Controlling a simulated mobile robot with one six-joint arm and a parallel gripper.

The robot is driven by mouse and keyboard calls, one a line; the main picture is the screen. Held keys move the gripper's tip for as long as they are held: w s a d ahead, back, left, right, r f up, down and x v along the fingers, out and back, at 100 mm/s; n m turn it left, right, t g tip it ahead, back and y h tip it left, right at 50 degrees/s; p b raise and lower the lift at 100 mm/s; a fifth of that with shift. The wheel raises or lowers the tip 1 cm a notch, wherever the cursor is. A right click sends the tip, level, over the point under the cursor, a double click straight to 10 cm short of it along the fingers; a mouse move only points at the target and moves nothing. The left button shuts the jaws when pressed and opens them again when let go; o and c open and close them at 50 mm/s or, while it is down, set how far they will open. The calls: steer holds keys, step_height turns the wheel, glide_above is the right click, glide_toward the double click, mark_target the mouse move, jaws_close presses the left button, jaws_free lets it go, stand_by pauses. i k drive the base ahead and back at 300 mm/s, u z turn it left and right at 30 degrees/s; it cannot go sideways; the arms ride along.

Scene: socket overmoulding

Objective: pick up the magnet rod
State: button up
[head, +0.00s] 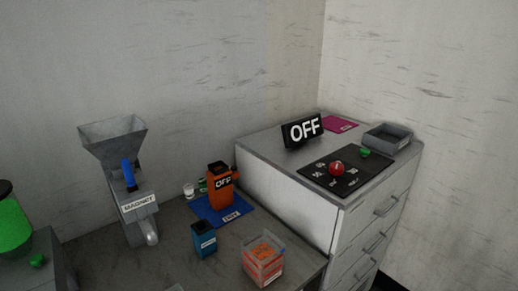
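A grey metal hopper (113,138) with a flared top stands on the left part of the dark table. Its lower body carries a white label reading "MAGNET" (141,202). A blue upright handle (128,174) with a dark lower end shows at the front of the hopper, just above the label. It looks like the magnet rod; how far it reaches into the housing is hidden. My gripper is not in view.
A blue box (204,240) and a clear bin of orange pieces (262,262) stand in front. A white drawer cabinet (280,175) is right. A green cylinder (12,220) is far left.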

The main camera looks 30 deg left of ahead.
mark_target(125, 163)
steer(key=i, duration=0.45)
steer(key=u, duration=2.5)
steer(key=i, duration=0.5)
steer(key=z, duration=0.15)
